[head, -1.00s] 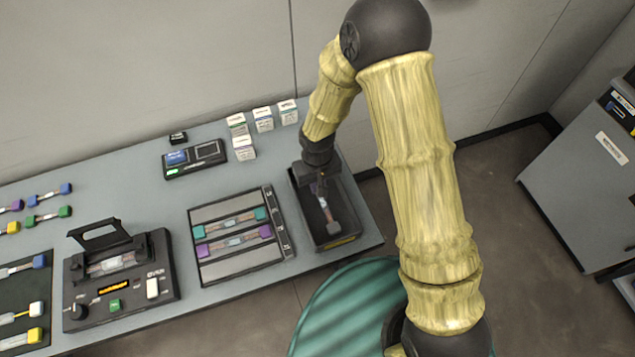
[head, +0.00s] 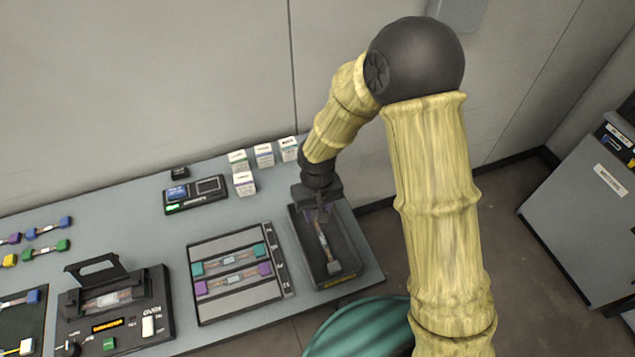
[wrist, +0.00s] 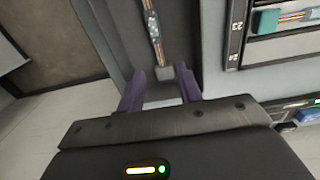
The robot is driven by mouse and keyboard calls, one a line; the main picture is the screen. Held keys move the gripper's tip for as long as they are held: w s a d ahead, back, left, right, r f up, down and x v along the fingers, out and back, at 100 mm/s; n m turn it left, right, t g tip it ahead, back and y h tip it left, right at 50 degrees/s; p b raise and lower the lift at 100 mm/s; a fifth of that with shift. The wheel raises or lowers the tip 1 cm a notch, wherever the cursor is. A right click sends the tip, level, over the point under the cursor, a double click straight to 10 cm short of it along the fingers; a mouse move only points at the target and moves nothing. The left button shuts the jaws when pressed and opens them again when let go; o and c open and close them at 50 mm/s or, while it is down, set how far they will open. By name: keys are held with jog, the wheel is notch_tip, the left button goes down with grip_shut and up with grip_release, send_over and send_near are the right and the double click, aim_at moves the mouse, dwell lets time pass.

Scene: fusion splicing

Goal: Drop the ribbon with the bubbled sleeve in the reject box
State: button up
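The reject box (head: 353,237) is a dark open tray at the right end of the bench. A ribbon (head: 327,243) with grey end blocks lies lengthwise inside it. In the wrist view the ribbon (wrist: 155,30) shows coloured fibres and a pale sleeve; bubbles are too small to make out. My gripper (head: 320,214) is over the far end of the box. In the wrist view its two purple fingers (wrist: 160,72) are spread apart, with the ribbon's near grey block visible between and beyond them. The fingers do not appear to touch the block.
A tray (head: 240,308) left of the box holds a teal-ended and a purple-ended ribbon. A black splicer (head: 158,327) stands further left. Small white boxes (head: 264,155) and a dark device (head: 195,194) sit behind. Several other ribbons lie at far left.

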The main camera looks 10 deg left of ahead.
notch_tip(320, 180, up, 12)
dwell(0.3)
dwell(0.4)
jog(key=s+d+r+m+t+p, duration=0.1)
jog(key=s+d+r+m, duration=0.1)
jog(key=d, duration=1)
jog(key=s+d+r+m+t+p, duration=0.1)
jog(key=s+d+r+m+p, duration=0.1)
jog(key=d, duration=1)
jog(key=shift+s+d+r+m+t, duration=0.3)
jog(key=shift+s+r+m, duration=0.25)
jog(key=shift+r+m, duration=0.5)
jog(key=shift+a+f, duration=0.1)
jog(key=shift+f, duration=0.1)
